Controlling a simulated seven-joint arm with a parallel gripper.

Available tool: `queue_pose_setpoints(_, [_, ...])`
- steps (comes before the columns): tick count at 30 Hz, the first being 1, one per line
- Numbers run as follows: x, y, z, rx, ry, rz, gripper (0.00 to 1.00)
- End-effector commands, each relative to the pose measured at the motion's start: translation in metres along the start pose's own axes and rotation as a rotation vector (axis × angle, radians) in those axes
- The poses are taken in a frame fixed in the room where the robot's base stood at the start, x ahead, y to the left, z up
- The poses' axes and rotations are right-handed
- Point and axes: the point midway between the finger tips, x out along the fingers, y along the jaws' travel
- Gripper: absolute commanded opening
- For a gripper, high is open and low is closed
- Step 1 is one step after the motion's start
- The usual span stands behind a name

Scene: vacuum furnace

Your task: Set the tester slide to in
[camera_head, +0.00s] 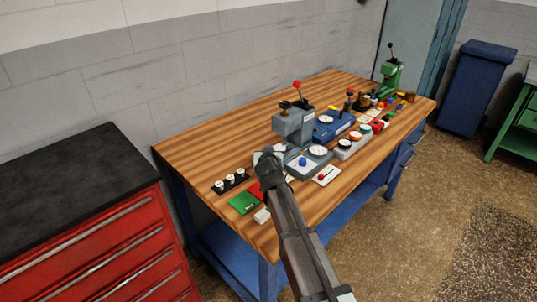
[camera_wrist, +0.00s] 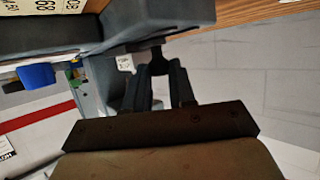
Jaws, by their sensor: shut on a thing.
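The grey tester (camera_head: 292,124) stands on the workbench, with a red-ball lever on top and a dial and blue knob on its base. My gripper (camera_head: 272,153) is at its left side, and the arm hides part of that side. In the wrist view, my gripper (camera_wrist: 162,65) is shut on a small dark piece that looks like the handle of the tester slide (camera_wrist: 157,48), beside the grey body (camera_wrist: 160,15). The handle is mostly hidden between the fingers. I cannot tell how far in or out the slide stands.
A green block (camera_head: 243,203) and a dark strip with white round pieces (camera_head: 231,181) lie left of my gripper. A white plate with a red knob (camera_head: 326,175) lies to the right. A blue device (camera_head: 333,126) stands behind. The bench's left part (camera_head: 190,150) is clear.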

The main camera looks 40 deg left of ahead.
Motion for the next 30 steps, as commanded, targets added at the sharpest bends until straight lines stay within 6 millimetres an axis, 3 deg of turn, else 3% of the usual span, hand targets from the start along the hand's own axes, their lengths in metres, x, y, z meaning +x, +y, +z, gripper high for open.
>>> queue_pose_setpoints(5, [0.0,0.0,0.0,0.0,0.0,0.0,0.0])
queue_pose_setpoints(17, [0.001,0.001,-0.001,0.0,0.0,0.0,0.0])
queue_pose_setpoints(25, [0.023,0.023,-0.009,0.001,-0.001,0.002,0.0])
queue_pose_setpoints(30, [0.024,0.026,-0.01,0.001,0.0,0.001,0.0])
